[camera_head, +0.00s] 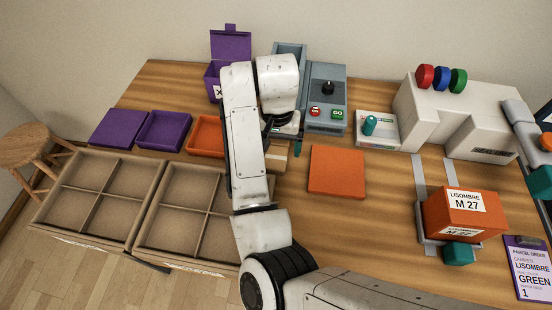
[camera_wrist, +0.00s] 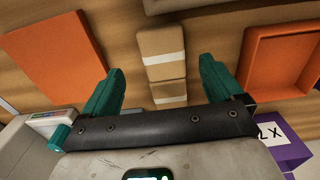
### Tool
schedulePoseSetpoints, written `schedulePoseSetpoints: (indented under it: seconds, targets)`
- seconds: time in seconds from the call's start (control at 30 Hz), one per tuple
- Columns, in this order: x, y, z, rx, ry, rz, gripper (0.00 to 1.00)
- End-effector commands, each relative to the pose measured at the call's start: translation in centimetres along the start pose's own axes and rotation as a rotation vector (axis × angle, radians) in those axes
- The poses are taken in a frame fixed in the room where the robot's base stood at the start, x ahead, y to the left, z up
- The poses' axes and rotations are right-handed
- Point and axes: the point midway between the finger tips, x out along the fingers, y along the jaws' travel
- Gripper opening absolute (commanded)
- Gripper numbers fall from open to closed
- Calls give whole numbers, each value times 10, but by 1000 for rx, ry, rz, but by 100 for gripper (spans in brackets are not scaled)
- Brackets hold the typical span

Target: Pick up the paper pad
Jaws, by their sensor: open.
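Two tan blocks, each with a white band, lie end to end on the wooden table in the wrist view; they look like paper pads. One tan paper pad (camera_wrist: 155,42) is farther from my wrist, and a second (camera_wrist: 169,90) is nearer. My gripper (camera_wrist: 155,75) is open, with one teal finger on each side of the pads and visible gaps between. I cannot tell how high the fingers are above the table. In the head view, part of a tan pad (camera_head: 277,158) shows just right of my arm, which hides most of my gripper.
An orange square panel (camera_head: 337,172) lies right of the pads, and an orange tray (camera_head: 206,137) lies left. Divided cardboard crates (camera_head: 135,247) stand at the front left. A grey machine (camera_head: 325,97) and an open purple box (camera_head: 231,45) stand behind.

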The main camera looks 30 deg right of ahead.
Motion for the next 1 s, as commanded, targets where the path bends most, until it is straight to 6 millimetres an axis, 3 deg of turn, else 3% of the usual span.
schedulePoseSetpoints:
  seconds: [0.33,0.67,1.0]
  targets:
    - [44,-4,0,-1,-2,0,94]
    - [50,-4,0,0,0,-1,93]
    - [50,-4,0,0,0,-1,60]
